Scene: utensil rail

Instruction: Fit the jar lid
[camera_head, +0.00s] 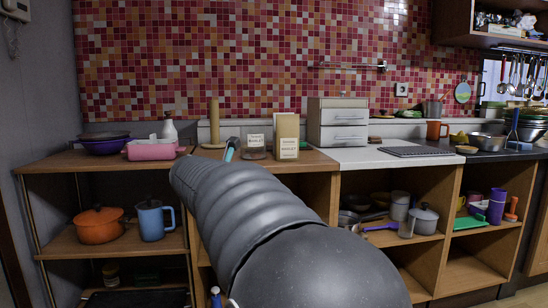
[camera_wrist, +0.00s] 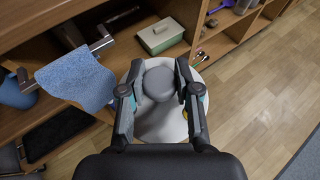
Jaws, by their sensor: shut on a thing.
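My gripper (camera_wrist: 160,90) is shut on a round grey piece, which looks like the jar lid (camera_wrist: 158,82), in the wrist view. The lid sits between the two dark fingers, its round face toward the camera. In the head view my arm hides most of the gripper and the lid. A small glass jar with a pale label (camera_head: 255,148) stands on the wooden counter, just right of my arm's far end. The lid and the jar are apart in what shows.
A tan labelled box (camera_head: 287,137) stands right beside the jar. A wooden post (camera_head: 214,122), a white bottle (camera_head: 169,127) and a pink dish (camera_head: 152,150) stand to the left, a drawer unit (camera_head: 337,122) to the right. A blue towel (camera_wrist: 76,77) hangs in the wrist view.

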